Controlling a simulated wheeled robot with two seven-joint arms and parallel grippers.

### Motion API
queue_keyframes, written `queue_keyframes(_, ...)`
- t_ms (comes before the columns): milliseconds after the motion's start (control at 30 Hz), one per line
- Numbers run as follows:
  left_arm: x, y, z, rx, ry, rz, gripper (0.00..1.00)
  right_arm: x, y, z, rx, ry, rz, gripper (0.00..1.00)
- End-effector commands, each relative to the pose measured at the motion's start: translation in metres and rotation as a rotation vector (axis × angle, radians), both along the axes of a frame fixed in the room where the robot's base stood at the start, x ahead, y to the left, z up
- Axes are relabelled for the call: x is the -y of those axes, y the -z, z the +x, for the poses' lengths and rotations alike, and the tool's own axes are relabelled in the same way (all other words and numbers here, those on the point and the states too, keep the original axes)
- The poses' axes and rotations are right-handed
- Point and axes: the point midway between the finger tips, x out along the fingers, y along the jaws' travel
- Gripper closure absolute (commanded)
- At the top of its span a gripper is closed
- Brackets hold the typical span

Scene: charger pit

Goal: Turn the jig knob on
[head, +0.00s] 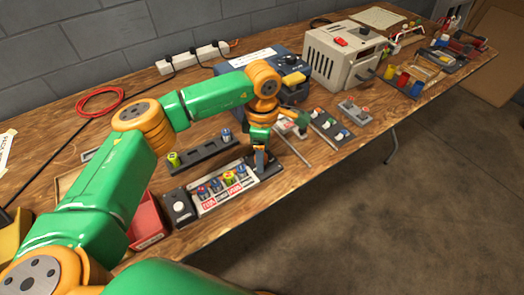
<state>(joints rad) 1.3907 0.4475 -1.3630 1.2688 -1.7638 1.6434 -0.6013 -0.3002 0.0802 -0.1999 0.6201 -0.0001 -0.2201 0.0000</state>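A jig (224,200) with several battery-like cells in a row and red and white labels lies on the bench near the middle. A black block (178,208) with a pale round part sits at its left end. A dark block (268,170) sits at its right end. My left gripper (261,162) points down over this right end, its dark fingers close to the block. I cannot tell whether they touch or hold anything; a knob there is hidden or too small to make out. My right gripper is out of view.
A dark rack (205,153) with two cells lies behind the jig. A red bin (147,222) stands left of it. A switch panel (332,128) and a thin rod (291,147) lie to the right. A blue-grey box (285,68) and a beige power unit (340,55) stand behind.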

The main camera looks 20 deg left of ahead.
Motion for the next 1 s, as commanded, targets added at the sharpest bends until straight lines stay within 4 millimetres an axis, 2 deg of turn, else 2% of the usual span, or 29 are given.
queue_keyframes(267,0.000,-0.004,0.001,0.002,-0.002,0.000,0.28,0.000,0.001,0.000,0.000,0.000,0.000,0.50)
queue_keyframes(500,0.000,-0.053,0.001,0.004,-0.001,0.000,0.28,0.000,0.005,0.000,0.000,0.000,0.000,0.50)
queue_keyframes(600,0.000,-0.066,0.001,0.002,0.000,0.001,0.28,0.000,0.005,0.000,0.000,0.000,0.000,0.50)
queue_keyframes(1000,0.000,-0.071,0.000,0.000,0.000,0.001,0.28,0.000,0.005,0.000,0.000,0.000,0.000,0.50)
